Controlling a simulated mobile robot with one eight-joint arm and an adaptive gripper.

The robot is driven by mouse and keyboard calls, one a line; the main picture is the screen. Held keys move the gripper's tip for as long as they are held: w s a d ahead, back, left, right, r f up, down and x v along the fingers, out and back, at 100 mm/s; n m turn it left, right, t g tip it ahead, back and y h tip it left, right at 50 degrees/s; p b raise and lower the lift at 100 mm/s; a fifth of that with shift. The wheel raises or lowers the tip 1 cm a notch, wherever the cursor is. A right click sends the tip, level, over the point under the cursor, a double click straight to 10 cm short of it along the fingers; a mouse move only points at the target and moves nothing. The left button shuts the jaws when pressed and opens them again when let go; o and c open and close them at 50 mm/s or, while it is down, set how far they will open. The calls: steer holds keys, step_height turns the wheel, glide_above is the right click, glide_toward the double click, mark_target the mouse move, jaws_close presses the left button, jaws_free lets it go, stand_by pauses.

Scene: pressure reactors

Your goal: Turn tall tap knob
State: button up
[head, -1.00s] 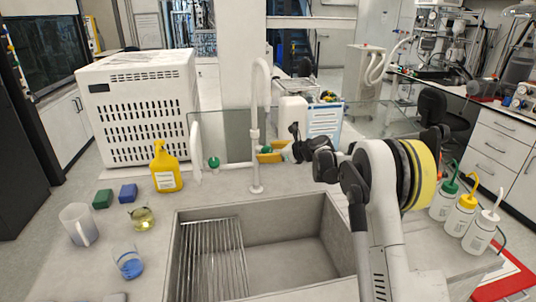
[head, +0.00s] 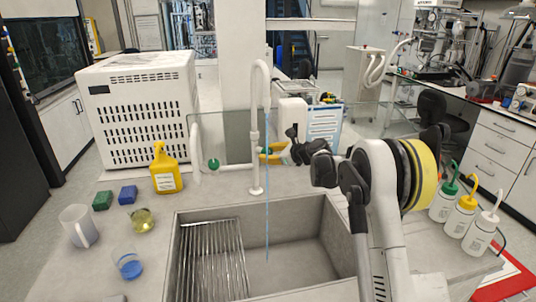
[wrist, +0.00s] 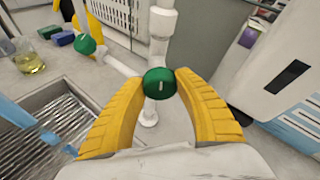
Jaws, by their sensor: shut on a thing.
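The tall tap (head: 256,150) is a white gooseneck standing behind the sink. Its green knob (wrist: 159,83) faces the wrist camera, with a short pale mark pointing up and down. My gripper (wrist: 160,78) has its yellow fingers on both sides of this knob and is shut on it. In the head view my gripper (head: 272,153) reaches in from the right, just behind the tap's column, and partly hides the knob. A thin blue stream of water (head: 267,205) falls from the spout into the sink.
The sink (head: 290,235) has a wire rack (head: 213,260) on its left. A second green knob (head: 213,164) is on the left side of the tap. A yellow bottle (head: 165,172), a glass of yellow liquid (head: 142,220) and a blue-filled beaker (head: 128,265) stand to the left.

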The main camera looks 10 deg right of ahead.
steer(key=shift+a+n+t+h, duration=0.1)
steer(key=shift+n+t+h, duration=0.35)
steer(key=shift+n, duration=0.65)
steer(key=shift+n+t+h+b, duration=0.45)
steer(key=shift+n+t+b, duration=0.2)
steer(key=shift+n, duration=0.55)
steer(key=o, duration=1.2)
steer(key=v, duration=1.2)
